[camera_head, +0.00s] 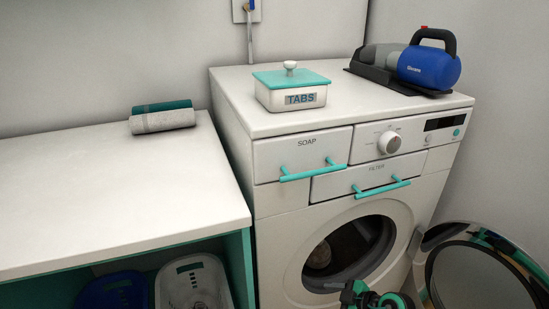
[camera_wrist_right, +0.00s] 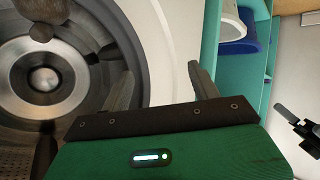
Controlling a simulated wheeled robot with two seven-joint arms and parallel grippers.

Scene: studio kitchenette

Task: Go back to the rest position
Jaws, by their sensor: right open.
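My right gripper (camera_head: 368,296) shows at the bottom of the head view, in front of the washing machine's open round door opening (camera_head: 350,250). In the right wrist view its two grey fingers stand well apart with nothing between them (camera_wrist_right: 163,86). The drum (camera_wrist_right: 18,82) with its shiny hub is on the left of that view. A grey, black and white part that looks like my left gripper (camera_wrist_right: 298,126) shows at the right edge of the wrist view; its jaws are unclear. The left arm does not show in the head view.
The washer's round door (camera_head: 480,275) is swung open at lower right, close to my right gripper. A TABS box (camera_head: 290,97) and a blue appliance (camera_head: 428,68) stand on top. The left counter (camera_head: 100,200) is mostly clear, with rolled towels (camera_head: 162,122); bins (camera_head: 192,283) sit below.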

